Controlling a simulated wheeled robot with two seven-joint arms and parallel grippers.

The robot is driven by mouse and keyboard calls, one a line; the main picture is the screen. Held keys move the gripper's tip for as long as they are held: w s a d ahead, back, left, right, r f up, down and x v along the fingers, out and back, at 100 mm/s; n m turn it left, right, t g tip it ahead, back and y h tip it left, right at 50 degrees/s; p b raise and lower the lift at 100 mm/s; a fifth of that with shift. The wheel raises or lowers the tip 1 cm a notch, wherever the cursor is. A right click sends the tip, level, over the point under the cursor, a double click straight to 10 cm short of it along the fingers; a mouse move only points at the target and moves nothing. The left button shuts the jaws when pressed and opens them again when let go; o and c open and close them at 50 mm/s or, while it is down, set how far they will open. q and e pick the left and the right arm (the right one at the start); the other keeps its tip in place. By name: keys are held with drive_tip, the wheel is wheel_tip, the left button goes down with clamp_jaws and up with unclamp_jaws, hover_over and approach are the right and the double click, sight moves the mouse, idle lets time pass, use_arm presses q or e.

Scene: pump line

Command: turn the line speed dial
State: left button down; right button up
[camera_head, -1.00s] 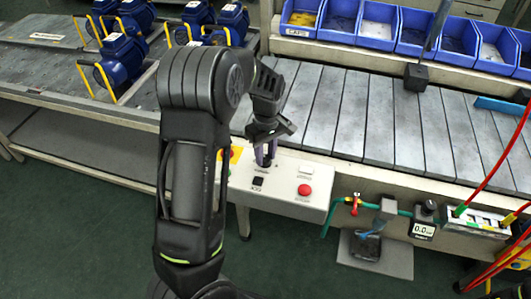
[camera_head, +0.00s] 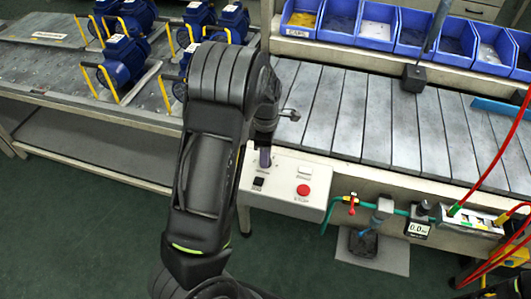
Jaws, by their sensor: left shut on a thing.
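The control box (camera_head: 284,196) is a pale panel on the front of the line, with a red button (camera_head: 303,190), a black switch (camera_head: 258,182) and a small white plate (camera_head: 304,172). My left arm comes in from the lower left and bends down over the left part of the box. My left gripper (camera_head: 265,157) points down there, its fingers shut at the top of the panel. The line speed dial is hidden by the gripper and arm, and the fingers are on it. My right gripper is not in view.
A slatted conveyor (camera_head: 390,130) runs behind the box, with blue bins (camera_head: 339,20) above. Blue pumps (camera_head: 126,65) stand on the left table. A red-handled valve (camera_head: 351,202), a gauge (camera_head: 419,229) and red hoses (camera_head: 497,170) lie to the right.

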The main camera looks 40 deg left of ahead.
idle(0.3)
use_arm(q)
drive_tip(key=c, duration=1.1)
unclamp_jaws()
drive_tip(key=shift+o, duration=0.2)
wheel_tip(320, 180, up, 8)
drive_tip(key=shift+w+f+b, duration=0.1)
drive_tip(key=shift+b, duration=0.2)
